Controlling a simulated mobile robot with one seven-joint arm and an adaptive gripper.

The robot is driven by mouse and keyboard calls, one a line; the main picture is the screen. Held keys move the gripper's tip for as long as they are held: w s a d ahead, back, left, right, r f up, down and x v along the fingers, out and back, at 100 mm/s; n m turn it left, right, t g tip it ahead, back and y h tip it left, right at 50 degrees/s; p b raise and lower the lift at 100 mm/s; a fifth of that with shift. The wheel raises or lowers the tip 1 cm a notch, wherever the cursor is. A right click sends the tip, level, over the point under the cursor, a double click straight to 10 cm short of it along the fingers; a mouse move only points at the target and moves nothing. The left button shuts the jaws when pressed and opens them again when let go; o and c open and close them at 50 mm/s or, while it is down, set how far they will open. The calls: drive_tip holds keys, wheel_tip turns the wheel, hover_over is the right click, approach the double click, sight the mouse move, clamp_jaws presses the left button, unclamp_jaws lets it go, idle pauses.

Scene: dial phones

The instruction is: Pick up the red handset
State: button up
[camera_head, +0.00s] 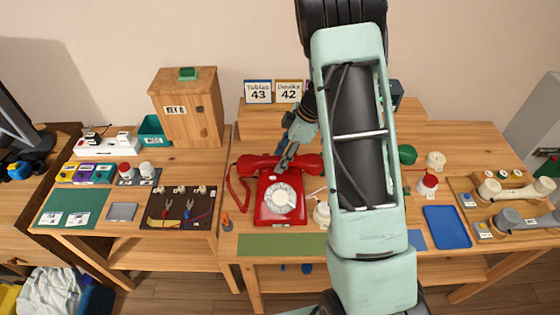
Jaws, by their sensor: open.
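A red dial phone (281,200) with a white dial stands on the middle table. Its red handset (303,164) lies across the top of the phone, with one end at the left and the other at the right. A red coiled cord (233,192) hangs at the phone's left side. My gripper (284,164) is open and points down at the middle of the handset. Its fingertips overlap the handset in this view; I cannot tell whether they touch it. The fingers hide a small part of the handset.
My arm hides part of the table right of the phone. Signs reading 43 (258,92) and 42 (289,92) stand behind. A green mat (282,245) lies in front. A blue tray (447,227) and grey handset (527,222) are at the right. A wooden box (187,108) stands back left.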

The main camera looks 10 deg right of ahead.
drive_tip(key=shift+a+f, duration=0.2)
drive_tip(key=shift+f, duration=0.3)
clamp_jaws()
drive_tip(key=shift+r, duration=0.1)
drive_tip(key=shift+w, duration=0.1)
drive_tip(key=shift+r, duration=0.6)
drive_tip(key=s+d+r+b, duration=0.4)
drive_tip(key=s+d+r, duration=0.3)
drive_tip(key=s+r, duration=0.4)
drive_tip(key=shift+s+d+r, duration=0.15)
drive_tip(key=shift+s+r, duration=0.1)
drive_tip(key=shift+s, duration=0.3)
